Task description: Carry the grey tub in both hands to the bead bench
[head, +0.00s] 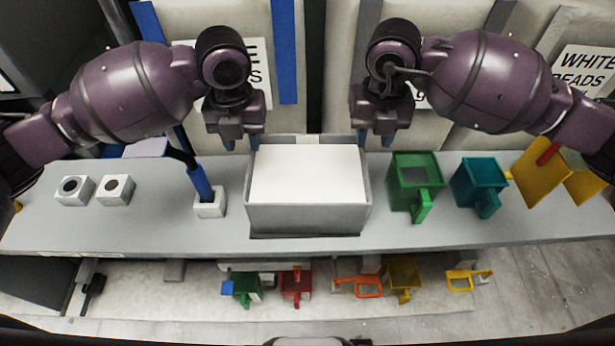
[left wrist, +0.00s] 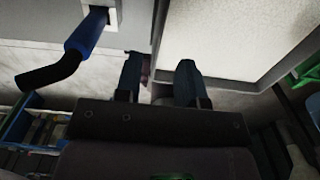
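The grey tub (head: 308,219) stands upright on the grey bench in the middle of the head view, filled with a flat white surface. It also shows in the left wrist view (left wrist: 262,82). My left gripper (head: 242,143) is open at the tub's back left corner; its fingers also show apart in the left wrist view (left wrist: 158,72). One finger lies over the tub's edge there, the other outside it. I cannot tell whether they touch. My right gripper (head: 375,139) is open at the back right corner, its fingers apart. The bead bench cannot be told for certain.
Left of the tub, a blue-handled tool (head: 201,182) stands in a white block, with two white blocks (head: 115,189) farther left. Several coloured containers lie below the bench's near edge.

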